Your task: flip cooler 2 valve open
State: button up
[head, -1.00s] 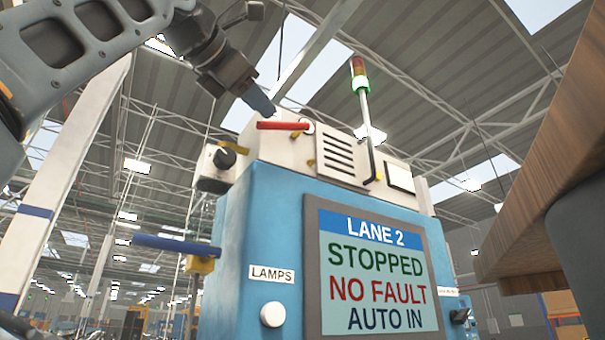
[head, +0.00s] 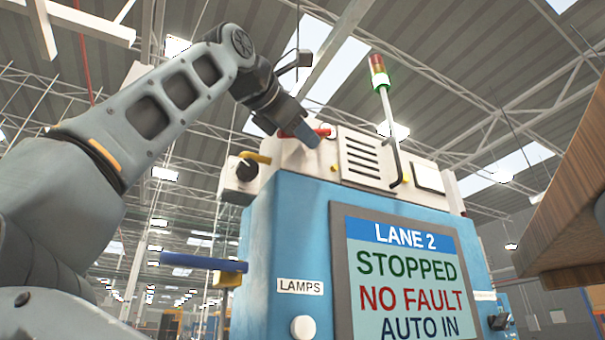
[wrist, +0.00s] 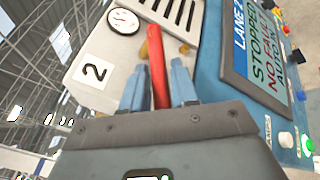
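The cooler 2 valve is the red lever (wrist: 156,65) beside a white "2" label (wrist: 94,70) on the pale upper housing. In the head view, the red lever (head: 324,131) lies roughly level across the housing and is partly hidden by my gripper (head: 308,137). In the wrist view, the two blue fingers of my gripper (wrist: 158,85) stand apart, one on each side of the lever. Gaps show between the lever and both fingers. The lever's near end is hidden behind the gripper body.
A gauge (wrist: 123,21) sits near the lever. A blue handle (head: 190,262) sticks out left of the cabinet, below a black knob (head: 245,169). The signal lamp pole (head: 387,120) rises to the right. The screen (head: 405,280) reads stopped, no fault. A wooden edge (head: 570,190) is at far right.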

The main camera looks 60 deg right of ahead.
grip_shut()
jog(key=shift+f, duration=0.1)
dwell(0.4)
